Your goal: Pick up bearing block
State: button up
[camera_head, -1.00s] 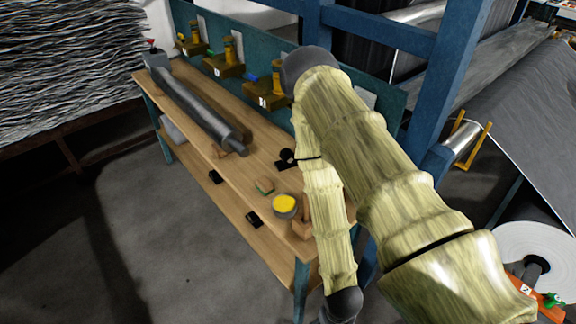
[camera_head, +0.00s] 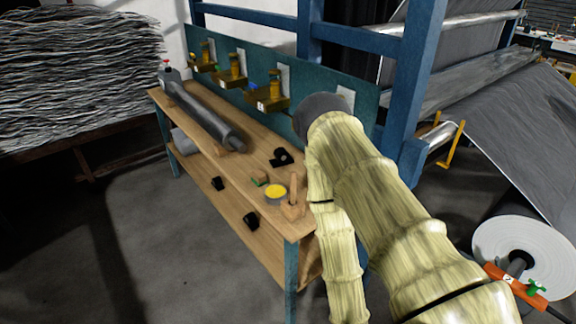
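A small black block-like part (camera_head: 281,157) lies on the wooden bench top; it looks like a bearing block, with a rounded, upright portion. My arm comes in from the lower right and passes the bench's right end. My gripper is out of the picture, beyond the bottom edge.
Brass-coloured holders (camera_head: 268,99) line the blue back panel. Floor at the left front is clear.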

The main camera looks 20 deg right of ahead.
aim_at(283, 158)
jog(key=z, duration=0.6)
jog(key=i, duration=0.85)
jog(key=u, duration=0.2)
